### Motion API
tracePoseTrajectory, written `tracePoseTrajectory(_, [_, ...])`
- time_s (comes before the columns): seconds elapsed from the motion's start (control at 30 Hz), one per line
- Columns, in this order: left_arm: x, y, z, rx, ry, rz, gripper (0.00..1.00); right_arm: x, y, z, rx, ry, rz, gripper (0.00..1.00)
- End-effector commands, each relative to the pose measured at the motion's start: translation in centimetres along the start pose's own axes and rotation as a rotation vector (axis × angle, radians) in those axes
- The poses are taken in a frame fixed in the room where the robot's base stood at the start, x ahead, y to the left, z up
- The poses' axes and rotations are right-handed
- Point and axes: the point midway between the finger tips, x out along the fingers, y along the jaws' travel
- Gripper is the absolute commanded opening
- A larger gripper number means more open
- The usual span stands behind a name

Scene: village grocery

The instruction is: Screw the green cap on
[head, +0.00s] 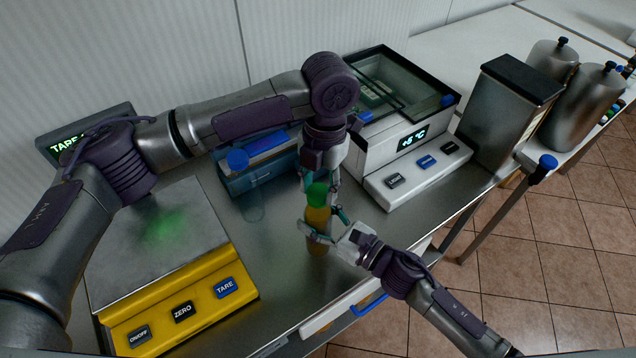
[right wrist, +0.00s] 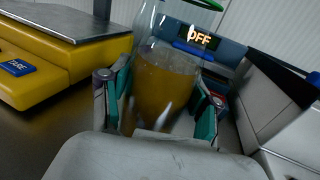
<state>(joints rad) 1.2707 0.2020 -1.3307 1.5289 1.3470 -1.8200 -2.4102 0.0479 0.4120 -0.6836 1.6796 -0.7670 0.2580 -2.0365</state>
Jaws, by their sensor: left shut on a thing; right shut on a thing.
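A clear bottle of orange-amber liquid (head: 317,216) stands at the middle of the metal counter. It also shows close up in the right wrist view (right wrist: 163,88). My right gripper (head: 324,231) is shut around the bottle's body, with its fingers on either side in the wrist view (right wrist: 160,112). The green cap (head: 317,194) is at the top of the bottle. My left gripper (head: 321,178) points down from above and is shut on the cap. A green rim shows at the top edge of the wrist view. I cannot tell how far the cap is threaded.
A yellow scale (head: 185,310) stands at the left. A white device (head: 415,165) and a metal canister (head: 505,110) stand right. The counter edge is close.

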Motion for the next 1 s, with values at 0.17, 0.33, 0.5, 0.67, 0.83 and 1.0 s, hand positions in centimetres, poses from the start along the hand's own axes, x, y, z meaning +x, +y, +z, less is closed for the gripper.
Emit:
tracePoseTrajectory(0.17, [-0.03, -0.05, 0.0, 0.312, -0.001, 0.04, 0.34, -0.02, -0.02, -0.03, 0.0, 0.001, 0.0, 0.0])
tracePoseTrajectory(0.33, [-0.02, -0.05, 0.01, 0.419, 0.0, 0.052, 0.34, -0.02, -0.02, -0.03, 0.0, 0.001, 0.0, 0.0])
tracePoseTrajectory(0.5, [-0.02, -0.04, 0.01, 0.421, -0.001, 0.053, 0.34, -0.02, -0.02, -0.03, 0.0, 0.001, 0.0, 0.0])
tracePoseTrajectory(0.67, [-0.02, -0.03, 0.01, 0.42, -0.001, 0.052, 0.55, -0.03, -0.01, -0.03, 0.0, 0.001, 0.0, 0.0])
tracePoseTrajectory(0.83, [0.0, -0.06, 0.0, 0.419, -0.001, 0.051, 0.68, -0.02, -0.01, -0.03, 0.0, 0.001, 0.0, 0.0])
tracePoseTrajectory(1.0, [0.01, -0.09, -0.01, 0.42, 0.0, 0.051, 0.68, -0.02, -0.01, -0.04, 0.0, 0.001, 0.0, 0.0])
